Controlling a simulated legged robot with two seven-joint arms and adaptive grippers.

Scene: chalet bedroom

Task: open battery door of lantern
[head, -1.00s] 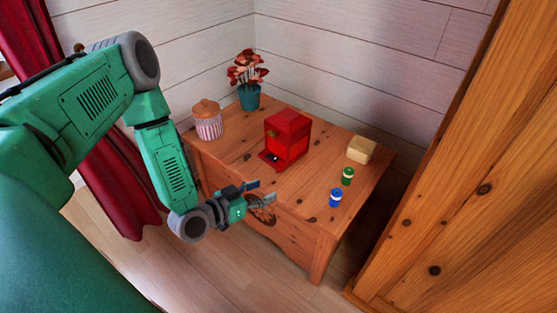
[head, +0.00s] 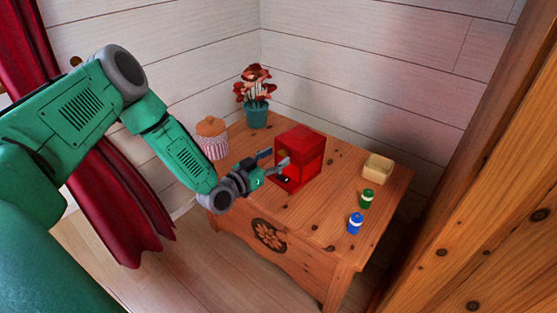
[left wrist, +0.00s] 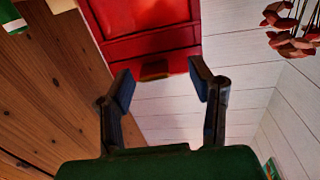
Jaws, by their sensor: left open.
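The red lantern (head: 312,160), a boxy shape, stands upright on the wooden chest. A red ledge with a dark patch sticks out at its foot. My left gripper (head: 275,160) is open and empty, close to the lantern's left front side. In the left wrist view the lantern's red panelled face (left wrist: 150,22) fills the top middle. A small brownish tab (left wrist: 154,70) on its edge shows between and beyond the open fingertips (left wrist: 161,82). I cannot tell whether the fingers touch the lantern. The battery door is not clearly told apart. My right gripper is not in view.
A wooden wardrobe (head: 490,220) stands at right.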

